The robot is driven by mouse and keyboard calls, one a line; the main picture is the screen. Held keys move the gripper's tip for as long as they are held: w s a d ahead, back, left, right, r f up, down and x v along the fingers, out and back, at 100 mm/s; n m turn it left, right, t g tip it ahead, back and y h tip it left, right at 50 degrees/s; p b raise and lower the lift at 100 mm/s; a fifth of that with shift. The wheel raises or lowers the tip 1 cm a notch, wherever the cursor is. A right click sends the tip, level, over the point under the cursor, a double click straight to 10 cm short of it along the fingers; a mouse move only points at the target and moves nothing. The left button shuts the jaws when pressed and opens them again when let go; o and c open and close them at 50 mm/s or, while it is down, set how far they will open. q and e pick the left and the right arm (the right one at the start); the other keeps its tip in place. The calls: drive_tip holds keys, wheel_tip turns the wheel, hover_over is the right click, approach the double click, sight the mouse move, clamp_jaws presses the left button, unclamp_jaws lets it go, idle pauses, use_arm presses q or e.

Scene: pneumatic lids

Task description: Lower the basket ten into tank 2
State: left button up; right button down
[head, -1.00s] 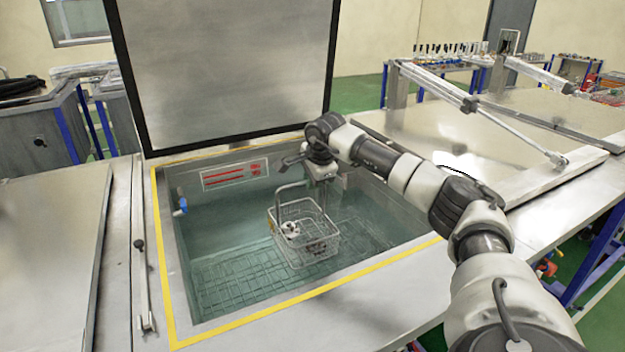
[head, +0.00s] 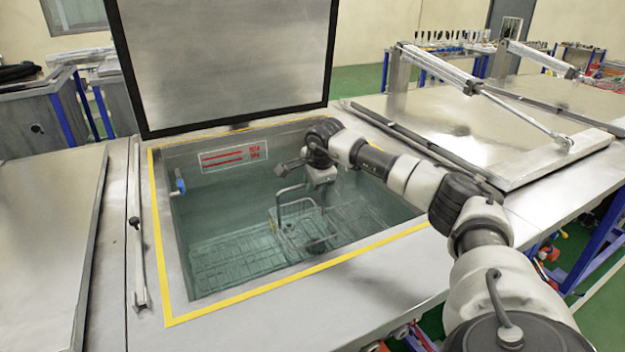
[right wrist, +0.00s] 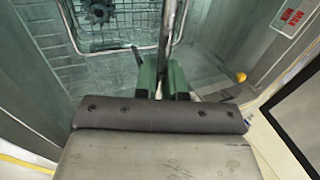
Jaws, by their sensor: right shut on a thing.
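The wire basket (head: 303,229) is in the open tank (head: 230,255), its body under the greenish water and its handle standing above the surface. My right gripper (head: 322,192) reaches down into the tank at the handle. In the right wrist view the gripper (right wrist: 162,88) is shut on the basket's handle bar (right wrist: 168,48). The basket (right wrist: 110,42) shows beyond it, with a dark part inside. The gripper hides some of the handle in the head view. Whether the basket touches the tank's bottom grid, I cannot tell. My left gripper is not in view.
The tank's lid (head: 225,60) stands raised at the back. A yellow line (head: 300,275) borders the opening. A closed lid (head: 480,135) with its arms lies to the right, another closed lid (head: 45,215) to the left. A blue valve (head: 180,182) is on the left wall.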

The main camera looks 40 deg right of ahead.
drive_tip(key=shift+f+b, duration=0.85)
drive_tip(key=shift+f, duration=0.95)
drive_tip(key=shift+f+b, duration=0.3)
drive_tip(key=shift+f, duration=0.2)
drive_tip(key=c, duration=1.1)
unclamp_jaws()
drive_tip(key=shift+f, duration=0.1)
